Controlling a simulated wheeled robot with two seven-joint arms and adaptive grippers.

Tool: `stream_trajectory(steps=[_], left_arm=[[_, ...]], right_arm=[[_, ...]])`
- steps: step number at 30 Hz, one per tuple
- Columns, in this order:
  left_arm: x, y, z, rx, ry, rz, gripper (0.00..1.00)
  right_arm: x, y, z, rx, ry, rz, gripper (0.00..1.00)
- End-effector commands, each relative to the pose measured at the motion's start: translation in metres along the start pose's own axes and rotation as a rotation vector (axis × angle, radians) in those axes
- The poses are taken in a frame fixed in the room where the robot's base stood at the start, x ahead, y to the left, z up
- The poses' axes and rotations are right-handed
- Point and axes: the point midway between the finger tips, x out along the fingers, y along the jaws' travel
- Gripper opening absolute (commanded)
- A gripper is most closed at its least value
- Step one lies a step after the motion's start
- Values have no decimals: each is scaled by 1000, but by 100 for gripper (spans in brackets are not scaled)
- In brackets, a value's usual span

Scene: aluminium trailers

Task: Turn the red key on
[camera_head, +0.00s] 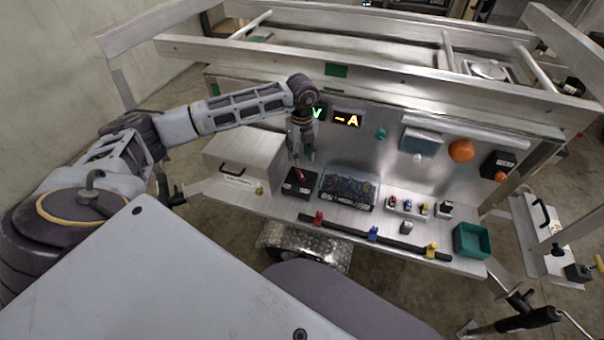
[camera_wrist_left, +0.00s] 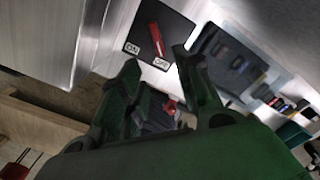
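The red key (camera_head: 299,174) stands on a black switch plate on the trailer's shelf, left of the clear-lidded box. In the left wrist view the red key (camera_wrist_left: 156,40) lies between the labels ON and OFF, its lower end toward the OFF label (camera_wrist_left: 161,63). The ON label (camera_wrist_left: 131,48) is at the left of the plate. My left gripper (camera_head: 301,155) is above the key, pointing down. In the left wrist view its fingers (camera_wrist_left: 158,75) are spread with a gap between them, and the key lies beyond the tips, apart from them. My right gripper is not in view.
A clear-lidded box (camera_head: 348,188) stands right of the switch plate. A metal box (camera_head: 243,163) is at the left. A black bar (camera_head: 375,238) with coloured clips runs along the front edge. A green bin (camera_head: 472,241) is at the right. Displays (camera_head: 346,119) are on the back panel.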

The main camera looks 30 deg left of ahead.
Motion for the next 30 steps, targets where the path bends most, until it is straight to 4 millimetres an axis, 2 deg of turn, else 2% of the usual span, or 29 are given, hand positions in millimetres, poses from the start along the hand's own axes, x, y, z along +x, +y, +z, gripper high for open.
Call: stream_trajectory(steps=[12,18,24,30], left_arm=[[57,0,0,1,1,1,34],[81,0,0,0,1,1,34],[95,0,-1,1,0,0,34],[99,0,0,1,0,0,34]], right_arm=[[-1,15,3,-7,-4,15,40],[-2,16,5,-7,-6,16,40],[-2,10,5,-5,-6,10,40],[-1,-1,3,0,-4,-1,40]])
